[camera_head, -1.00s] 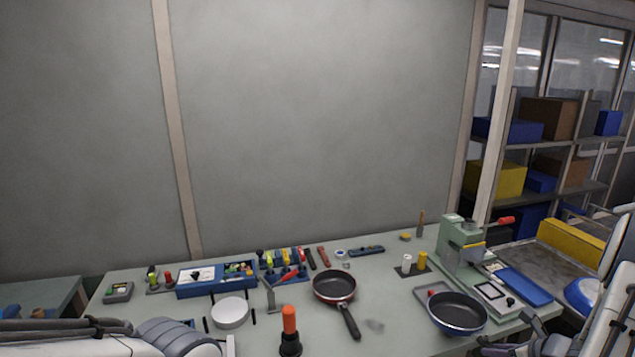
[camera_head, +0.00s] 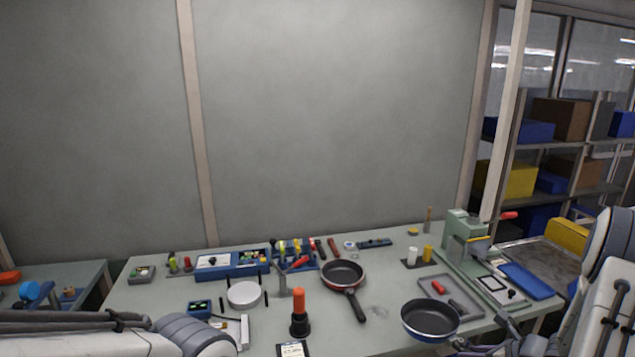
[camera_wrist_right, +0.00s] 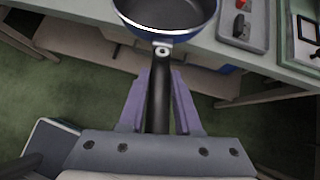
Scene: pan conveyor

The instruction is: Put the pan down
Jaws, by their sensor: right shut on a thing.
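A dark pan with a blue outside (camera_head: 430,319) is at the front right of the table in the head view. My right gripper (camera_wrist_right: 160,98) is shut on its black handle, and the pan bowl (camera_wrist_right: 168,14) shows at the top of the right wrist view. The pan is level, at the table's front edge; whether it touches the top I cannot tell. A second pan, red outside with a dark inside (camera_head: 342,273), rests on the table with its handle toward me.
The table (camera_head: 385,345) has a grey tray with a red piece (camera_head: 455,299) and a green press (camera_head: 466,240) at right. A black stand with an orange top (camera_head: 299,312) and a white round dish (camera_head: 244,294) stand left of the red pan. Bare tabletop lies between the two pans.

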